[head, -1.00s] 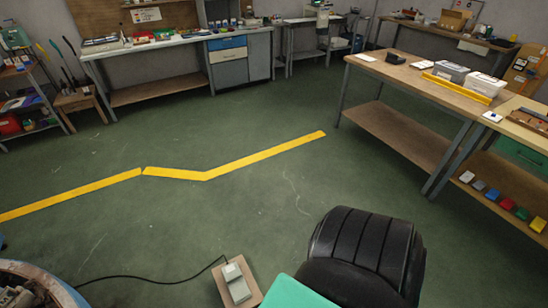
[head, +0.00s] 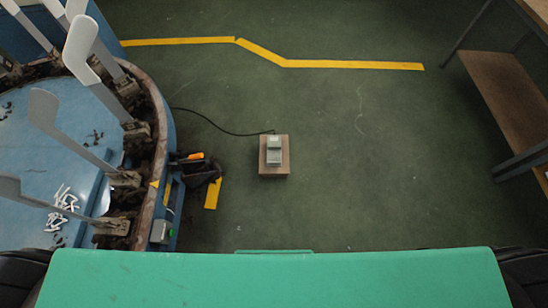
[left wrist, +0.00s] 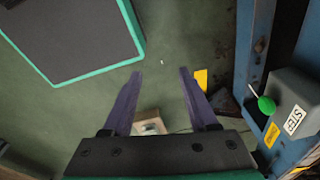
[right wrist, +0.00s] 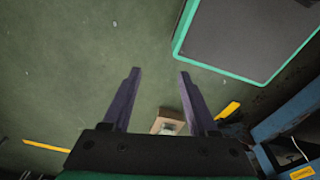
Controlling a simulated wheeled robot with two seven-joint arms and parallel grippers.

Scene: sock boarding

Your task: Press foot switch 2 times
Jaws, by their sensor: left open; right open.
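The foot switch (head: 274,152) is a small grey-green pedal on a square wooden block (head: 275,170) on the green floor, ahead of my body in the head view. A black cable runs from it toward the blue machine. Nothing touches the pedal. In the left wrist view, my left gripper (left wrist: 160,72) is open and empty, with the foot switch (left wrist: 150,126) showing partly beyond its base. In the right wrist view, my right gripper (right wrist: 158,72) is open and empty, with the foot switch (right wrist: 170,127) partly hidden behind its base. Neither gripper shows in the head view.
A round blue machine (head: 165,140) with upright grey sock boards (head: 80,50) stands at left. A grey box with a green button (left wrist: 265,104) is on it. A workbench shelf (head: 510,95) stands at the right.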

